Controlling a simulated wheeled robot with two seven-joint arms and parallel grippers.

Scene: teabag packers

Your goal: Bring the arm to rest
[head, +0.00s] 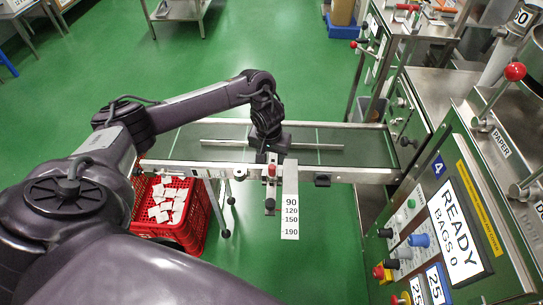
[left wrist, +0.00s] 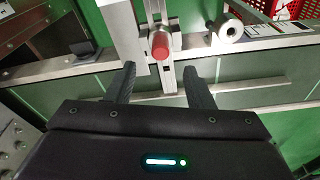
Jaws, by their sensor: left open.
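My left arm reaches across from the left in the head view. Its gripper (head: 268,152) hangs over the conveyor, close to the near rail. In the left wrist view the two fingers of the left gripper (left wrist: 160,85) stand apart with nothing held between them. A red knob (left wrist: 161,45) on a metal bracket lies just beyond the fingertips, apart from them as far as I can see. The red knob also shows in the head view (head: 271,170). My right gripper is in neither view.
The conveyor (head: 350,148) has a guide bar and a scale plate (head: 290,200) marked 90 to 190. A red crate (head: 196,218) with white packets stands below. A machine panel (head: 455,230) reading "READY BAGS 0" is at right. Green floor is open behind.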

